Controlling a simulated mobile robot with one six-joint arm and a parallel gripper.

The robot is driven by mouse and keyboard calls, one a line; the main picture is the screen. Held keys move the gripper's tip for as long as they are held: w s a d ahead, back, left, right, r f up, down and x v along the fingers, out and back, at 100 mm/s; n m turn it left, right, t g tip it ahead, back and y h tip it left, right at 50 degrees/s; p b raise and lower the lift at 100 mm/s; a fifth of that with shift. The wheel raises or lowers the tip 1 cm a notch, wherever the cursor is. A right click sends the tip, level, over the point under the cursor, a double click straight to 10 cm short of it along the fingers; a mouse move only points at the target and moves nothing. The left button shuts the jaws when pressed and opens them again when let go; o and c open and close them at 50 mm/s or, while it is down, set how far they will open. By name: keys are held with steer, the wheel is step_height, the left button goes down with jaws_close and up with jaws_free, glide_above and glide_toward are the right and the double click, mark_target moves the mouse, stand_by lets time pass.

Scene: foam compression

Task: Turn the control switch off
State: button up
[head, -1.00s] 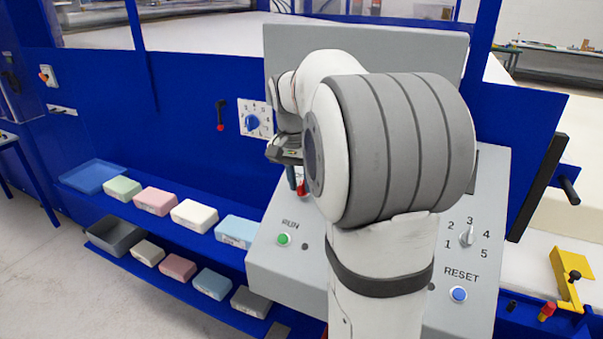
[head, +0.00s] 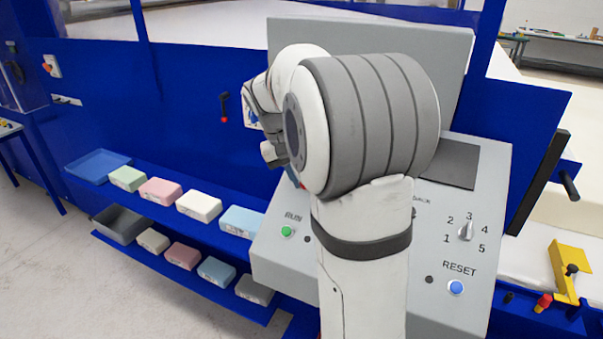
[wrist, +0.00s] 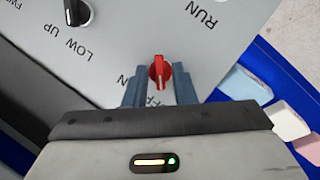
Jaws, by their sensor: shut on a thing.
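The control switch is a red knob (wrist: 160,72) on the grey panel, shown in the wrist view between my fingertips. Its handle stands nearly along the picture's vertical. Lettering beside it is partly covered by my fingers; an "N" and part of "OFF" show upside down. My gripper (wrist: 158,88) has its two blue-grey fingers on either side of the knob, shut on it. In the head view my own arm covers the fingertips and most of the switch.
The panel also has a green RUN button (head: 287,231), a blue RESET button (head: 456,287) and a numbered dial (head: 466,231). A black knob (wrist: 76,12) sits near the switch. Foam blocks (head: 199,205) lie on blue shelves to the left.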

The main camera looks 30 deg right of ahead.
stand_by(0.4)
steer(key=o, duration=0.7)
steer(key=shift+c, duration=0.2)
steer(key=shift+r, duration=0.1)
steer(key=v, duration=0.7)
steer(key=shift+a+r+b, duration=0.15)
steer(key=shift+r+b, duration=0.15)
steer(key=s+a+f+n+t+y, duration=0.1)
steer(key=s+a+f, duration=0.4)
steer(key=s, duration=0.5)
steer(key=s+a+f+n+t+y, duration=0.2)
steer(key=s+a+f, duration=0.4)
steer(key=s, duration=0.4)
steer(key=shift+s+a+f+t+y, duration=0.2)
steer(key=shift+s+f+t+y, duration=0.2)
steer(key=shift+t, duration=0.3)
